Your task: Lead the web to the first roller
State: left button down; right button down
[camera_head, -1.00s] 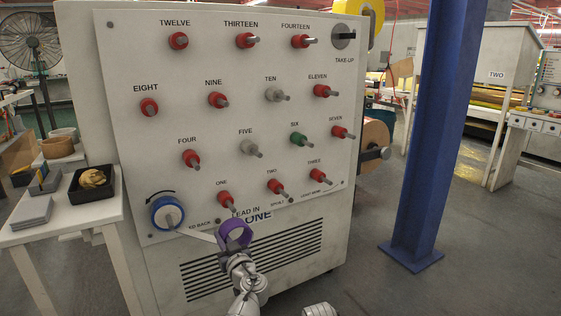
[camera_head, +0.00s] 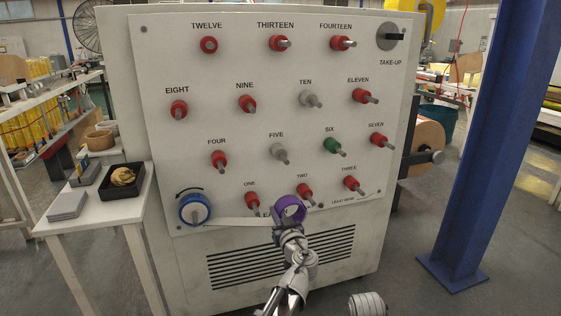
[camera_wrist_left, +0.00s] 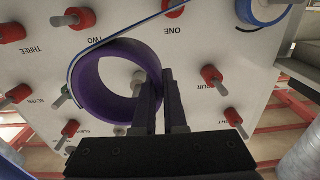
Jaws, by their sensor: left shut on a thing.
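My left gripper (camera_head: 289,232) is shut on a purple ring (camera_head: 281,211), held in front of the panel below roller TWO (camera_head: 304,190). The ring also shows in the left wrist view (camera_wrist_left: 92,95), beside the closed fingers (camera_wrist_left: 164,85). A pale web (camera_head: 235,222) runs almost level from the blue reel (camera_head: 195,209) to the ring. In the wrist view the web (camera_wrist_left: 150,22) curves past the ring's edge. Red roller ONE (camera_head: 252,201) stands just above the web, left of the ring; I cannot tell if they touch. My right gripper is not in view.
More red, grey and green rollers stick out of the panel (camera_head: 160,140) above. A white side table (camera_head: 90,218) at left holds a black tray (camera_head: 107,188) and grey plates (camera_head: 68,205). A blue post (camera_head: 490,150) stands at right.

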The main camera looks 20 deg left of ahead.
pick_arm(q)
jog(key=w+r+p, duration=0.1)
jog(key=r+p, duration=0.2)
jog(key=w+r+p, duration=0.1)
jog(key=r+p, duration=0.2)
jog(key=r, duration=0.1)
jog(key=w+r+p, duration=0.1)
jog(key=r+p, duration=0.2)
jog(key=r, duration=0.1)
jog(key=shift+r, duration=0.2)
jog(key=shift+f, duration=0.1)
jog(key=shift+w+a, duration=0.1)
jog(key=x, duration=0.9)
jog(key=shift+w+a, duration=0.15)
jog(key=shift+w, duration=0.2)
jog(key=shift+f, duration=0.1)
jog(key=v, duration=0.8)
